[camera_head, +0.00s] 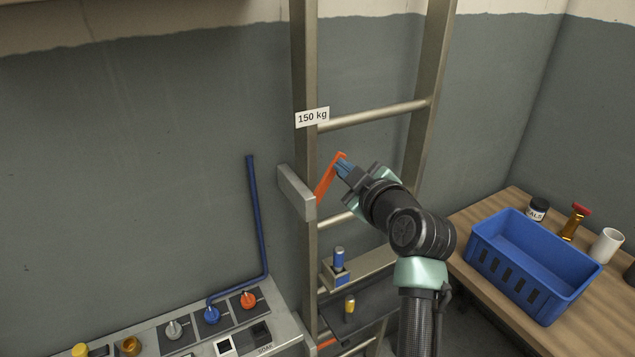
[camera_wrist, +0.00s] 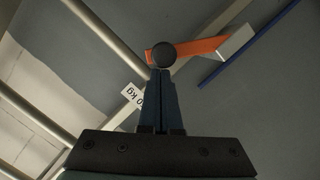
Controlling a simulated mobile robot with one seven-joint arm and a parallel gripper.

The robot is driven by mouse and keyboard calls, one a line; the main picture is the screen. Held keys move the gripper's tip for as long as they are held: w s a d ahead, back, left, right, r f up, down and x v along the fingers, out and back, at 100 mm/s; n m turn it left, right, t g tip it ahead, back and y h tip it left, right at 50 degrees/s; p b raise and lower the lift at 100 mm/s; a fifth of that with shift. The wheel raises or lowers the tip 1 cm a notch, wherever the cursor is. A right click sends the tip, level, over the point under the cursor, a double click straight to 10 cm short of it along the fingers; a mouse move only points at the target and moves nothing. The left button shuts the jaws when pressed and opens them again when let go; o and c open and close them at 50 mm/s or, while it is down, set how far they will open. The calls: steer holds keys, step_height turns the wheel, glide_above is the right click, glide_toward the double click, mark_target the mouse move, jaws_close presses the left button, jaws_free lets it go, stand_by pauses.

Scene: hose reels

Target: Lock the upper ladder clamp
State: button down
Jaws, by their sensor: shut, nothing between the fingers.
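The upper ladder clamp is a grey block (camera_head: 296,192) on the ladder's left rail, with an orange lever (camera_head: 327,180). The lever slants up and to the right from the block. In the wrist view the orange lever (camera_wrist: 195,47) ends in a round black knob (camera_wrist: 164,54), and the grey block (camera_wrist: 237,41) is at its far end. My gripper (camera_head: 342,163) is at the lever's upper end. Its blue fingers (camera_wrist: 162,74) are shut together, tips at the knob's edge with nothing between them. I cannot tell whether they touch it.
The ladder's left rail (camera_head: 304,65) carries a "150 kg" label (camera_head: 312,117). A rung (camera_head: 375,114) crosses above my gripper. A blue pipe (camera_head: 257,215) runs along the wall at left, above a knob panel (camera_head: 175,330). A blue crate (camera_head: 487,261) stands on the wooden bench at right.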

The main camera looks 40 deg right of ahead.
steer(key=s+d+f+m+y+b, duration=0.1)
steer(key=d+f+m+y+b, duration=0.2)
steer(key=d+f+m+b, duration=0.4)
steer(key=shift+s+d+f+m+y+b, duration=0.2)
steer(key=shift+s+f+m+y+b, duration=0.15)
steer(key=shift+f+m+b, duration=0.45)
steer(key=shift+r, duration=0.1)
steer(key=shift+t, duration=0.3)
